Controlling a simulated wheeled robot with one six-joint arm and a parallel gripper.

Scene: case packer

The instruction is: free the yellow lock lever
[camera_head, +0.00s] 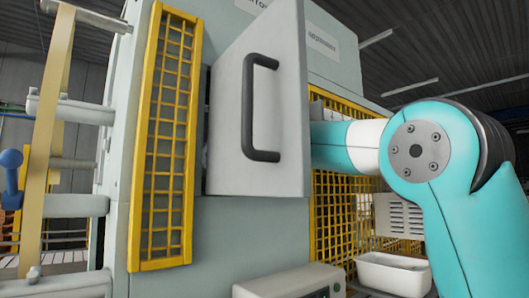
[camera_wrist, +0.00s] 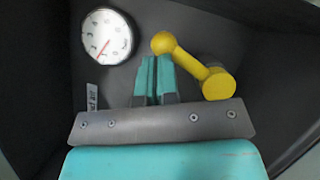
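The yellow lock lever (camera_wrist: 188,62) shows in the wrist view inside a dark recess. Its round knob is at the upper left, and its arm slopes down right to a thick cylindrical hub. My gripper (camera_wrist: 154,60) has its two teal fingers side by side with almost no gap and nothing seen between them. The fingertips are just below and left of the knob; I cannot tell whether they touch it. In the head view, the gripper and lever are hidden behind the grey door (camera_head: 284,110).
A white bin (camera_head: 394,272) stands low at right.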

